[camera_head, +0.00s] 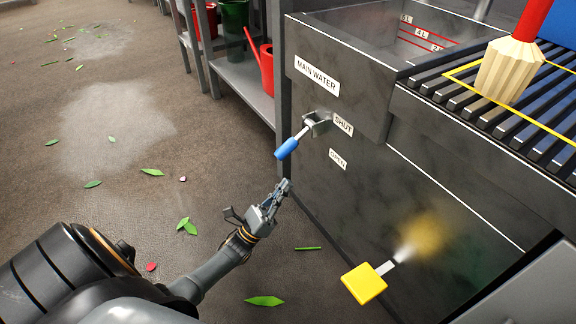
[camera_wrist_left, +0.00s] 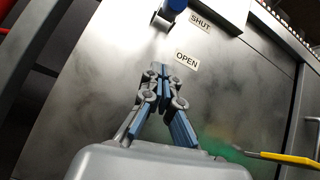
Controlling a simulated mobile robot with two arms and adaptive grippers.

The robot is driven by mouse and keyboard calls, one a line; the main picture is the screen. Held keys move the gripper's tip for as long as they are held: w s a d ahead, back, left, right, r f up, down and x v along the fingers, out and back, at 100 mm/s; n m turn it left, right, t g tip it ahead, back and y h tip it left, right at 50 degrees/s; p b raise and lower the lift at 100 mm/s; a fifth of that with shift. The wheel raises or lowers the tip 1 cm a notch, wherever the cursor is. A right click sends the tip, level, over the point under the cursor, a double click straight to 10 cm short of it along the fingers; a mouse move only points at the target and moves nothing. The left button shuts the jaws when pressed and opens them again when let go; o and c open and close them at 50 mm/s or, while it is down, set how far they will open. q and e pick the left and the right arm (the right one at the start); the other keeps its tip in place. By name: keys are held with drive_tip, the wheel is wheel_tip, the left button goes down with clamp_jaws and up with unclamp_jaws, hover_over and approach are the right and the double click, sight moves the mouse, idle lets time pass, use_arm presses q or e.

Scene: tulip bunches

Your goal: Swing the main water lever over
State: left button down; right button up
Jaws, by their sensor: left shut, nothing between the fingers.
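The main water lever (camera_head: 287,148) has a blue grip on a short metal arm. Its pivot is on the dark front panel of the sink unit, under the MAIN WATER label (camera_head: 316,75). The SHUT label (camera_head: 343,123) is right of the pivot and the OPEN label (camera_head: 338,159) lower down. In the left wrist view, part of the lever (camera_wrist_left: 172,10) shows at the top edge, near SHUT. My left gripper (camera_head: 285,186) is shut and empty, below the blue grip and apart from it. In the left wrist view its fingertips (camera_wrist_left: 160,70) are together, below OPEN. My right gripper is not in view.
A yellow-handled piece (camera_head: 363,283) sticks out low on the panel, near a yellow blur. A brush (camera_head: 508,70) stands on the slatted rack (camera_head: 470,90). A shelf (camera_head: 245,85) with a red watering can is behind. Leaves lie on the open floor at left.

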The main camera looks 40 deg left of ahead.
use_arm(q)
wheel_tip(320, 180, up, 7)
drive_tip(key=w+b, duration=0.1)
drive_tip(key=w, duration=0.1)
drive_tip(key=shift+a, duration=0.15)
idle(0.4)
drive_tip(key=shift+s+a+r+g+p, duration=0.15)
drive_tip(key=shift+g+p, duration=0.15)
drive_tip(key=shift+p, duration=0.5)
